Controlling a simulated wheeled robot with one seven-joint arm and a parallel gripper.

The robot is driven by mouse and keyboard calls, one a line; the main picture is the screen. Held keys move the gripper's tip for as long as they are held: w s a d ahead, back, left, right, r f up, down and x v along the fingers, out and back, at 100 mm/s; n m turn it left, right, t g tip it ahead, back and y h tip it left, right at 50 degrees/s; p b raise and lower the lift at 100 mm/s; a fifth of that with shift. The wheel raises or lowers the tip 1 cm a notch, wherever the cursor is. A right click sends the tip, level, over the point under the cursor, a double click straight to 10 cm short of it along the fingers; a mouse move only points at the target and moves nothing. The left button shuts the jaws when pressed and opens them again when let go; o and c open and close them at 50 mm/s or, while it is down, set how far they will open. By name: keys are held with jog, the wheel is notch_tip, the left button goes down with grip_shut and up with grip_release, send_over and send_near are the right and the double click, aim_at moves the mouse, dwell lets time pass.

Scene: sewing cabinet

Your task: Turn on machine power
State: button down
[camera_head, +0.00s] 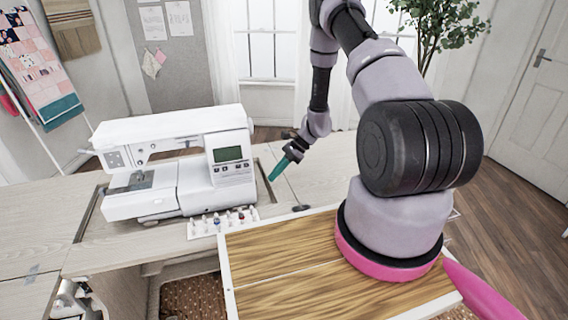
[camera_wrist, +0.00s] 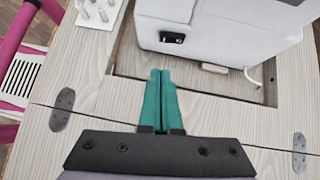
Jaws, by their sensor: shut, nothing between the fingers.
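The white sewing machine (camera_head: 185,160) sits in the cut-out of the wooden cabinet top, with a grey-green screen (camera_head: 228,154) on its front. In the wrist view the machine's side (camera_wrist: 220,50) shows at the top, with a small black switch or socket (camera_wrist: 172,37) on it; I cannot tell which. My gripper (camera_head: 277,171) has teal fingers and is to the right of the machine, above the cabinet top and apart from the machine. In the wrist view my gripper's fingers (camera_wrist: 160,78) are together and empty, pointing toward the machine's side below the black part.
A white rack with spools (camera_head: 222,222) stands in front of the machine. The cabinet top (camera_head: 45,225) has metal hinges (camera_wrist: 62,108). A small pale block (camera_wrist: 214,68) and a white cord (camera_wrist: 251,78) lie by the machine's base. A plant (camera_head: 440,25) stands behind.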

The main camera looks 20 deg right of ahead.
jog(key=shift+s+a, duration=0.15)
jog(key=shift+a, duration=0.85)
jog(key=shift+s+a, duration=0.1)
jog(key=shift+a, duration=0.9)
jog(key=shift+s+a, duration=0.1)
jog(key=shift+a, duration=0.15)
jog(key=shift+w+d, duration=0.1)
jog(key=shift+w, duration=0.7)
